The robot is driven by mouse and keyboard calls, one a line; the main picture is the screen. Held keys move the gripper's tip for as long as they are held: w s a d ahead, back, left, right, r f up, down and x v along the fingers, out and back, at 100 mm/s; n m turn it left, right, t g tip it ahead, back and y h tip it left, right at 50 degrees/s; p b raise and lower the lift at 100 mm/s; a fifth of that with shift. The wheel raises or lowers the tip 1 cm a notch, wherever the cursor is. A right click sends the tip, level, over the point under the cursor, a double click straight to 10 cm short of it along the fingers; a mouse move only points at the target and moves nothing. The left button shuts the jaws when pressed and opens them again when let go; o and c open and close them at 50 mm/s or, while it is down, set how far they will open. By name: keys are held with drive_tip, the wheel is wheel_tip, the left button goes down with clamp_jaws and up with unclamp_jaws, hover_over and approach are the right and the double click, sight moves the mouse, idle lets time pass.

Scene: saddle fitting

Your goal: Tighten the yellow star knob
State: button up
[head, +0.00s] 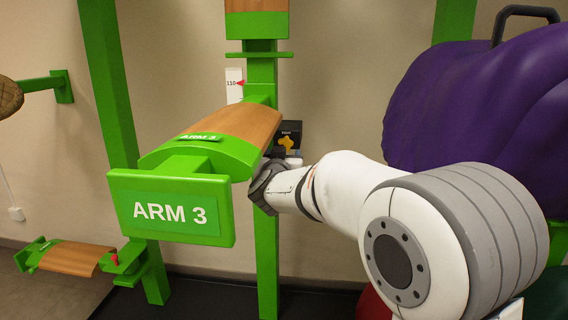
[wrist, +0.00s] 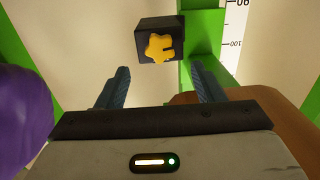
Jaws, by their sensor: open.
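The yellow star knob (head: 286,143) sits on a black block (head: 291,128) beside the green upright, behind the wooden arm. In the wrist view the yellow star knob (wrist: 159,47) faces me on the front of the black block (wrist: 146,25). My gripper (wrist: 162,82) is open, with its two blue fingers spread wide and nothing between them. The knob lies beyond the fingertips, a little left of their middle, and apart from them. In the head view my gripper is mostly hidden by my own arm and the wooden arm.
The wooden-topped green arm labelled ARM 3 (head: 177,212) stands close left of my wrist. A green upright (head: 267,250) with a scale and red pointer (head: 239,83) stands behind it. A large purple saddle-like shape (head: 470,95) is at the right. Another wooden piece (head: 72,258) sits lower left.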

sight(286, 143)
drive_tip(key=w+b, duration=0.1)
drive_tip(key=w, duration=0.7)
drive_tip(key=shift+f, duration=0.15)
drive_tip(key=shift+c, duration=0.2)
drive_tip(key=c, duration=0.9)
